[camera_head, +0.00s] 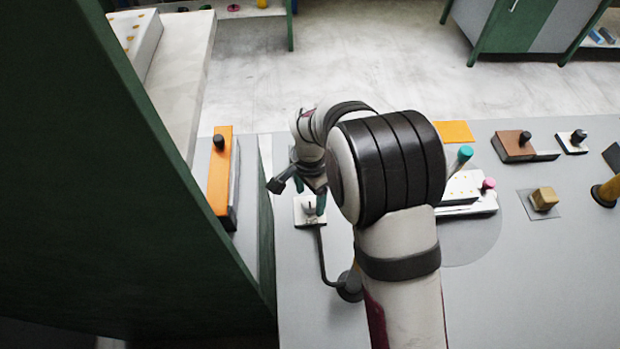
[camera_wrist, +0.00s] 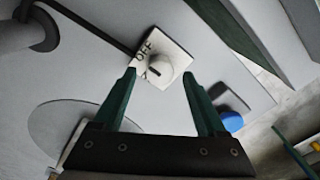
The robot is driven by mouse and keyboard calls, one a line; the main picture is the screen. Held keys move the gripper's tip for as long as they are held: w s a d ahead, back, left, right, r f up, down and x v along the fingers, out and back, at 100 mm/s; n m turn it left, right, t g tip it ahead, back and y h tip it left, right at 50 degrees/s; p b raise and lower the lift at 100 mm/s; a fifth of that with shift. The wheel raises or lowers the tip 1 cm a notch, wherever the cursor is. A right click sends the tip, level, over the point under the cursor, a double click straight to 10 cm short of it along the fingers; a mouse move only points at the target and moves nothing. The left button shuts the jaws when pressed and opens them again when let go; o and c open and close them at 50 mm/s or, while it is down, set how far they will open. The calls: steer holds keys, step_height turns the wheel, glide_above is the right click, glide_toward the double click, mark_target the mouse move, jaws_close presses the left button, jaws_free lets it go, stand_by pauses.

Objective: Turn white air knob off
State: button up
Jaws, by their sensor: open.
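The white air knob (camera_wrist: 160,64) sits on a square white plate (camera_wrist: 176,52) with the black letters OFF beside it in the wrist view. A short dark mark shows on the knob's edge on the side toward my gripper. My gripper (camera_wrist: 160,76) is open, its two green fingers on either side of the knob's near edge, with gaps visible to both sides. I cannot tell how far above the plate the tips are. In the head view my gripper (camera_head: 308,194) is over the white plate (camera_head: 300,219), and it partly hides the knob.
A dark cable (camera_head: 322,262) runs from the plate to a round black base (camera_head: 350,286). An orange block with a black knob (camera_head: 220,175) lies to the left. A white unit with teal and pink knobs (camera_head: 462,192) stands right of my arm. A green panel (camera_head: 110,190) fills the left.

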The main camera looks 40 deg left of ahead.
mark_target(310, 201)
step_height(310, 201, up, 14)
stand_by(0.4)
steer(key=s+d+r+m, duration=0.1)
steer(key=d+r, duration=0.2)
steer(key=d, duration=0.8)
steer(key=s+d+r+m, duration=0.1)
steer(key=d+r, duration=0.2)
steer(key=d, duration=0.8)
steer(key=s+d+f+m+y, duration=0.1)
steer(key=s+d+f, duration=0.2)
steer(key=s+d, duration=0.7)
steer(key=shift+s+y, duration=0.4)
steer(key=shift+s, duration=0.35)
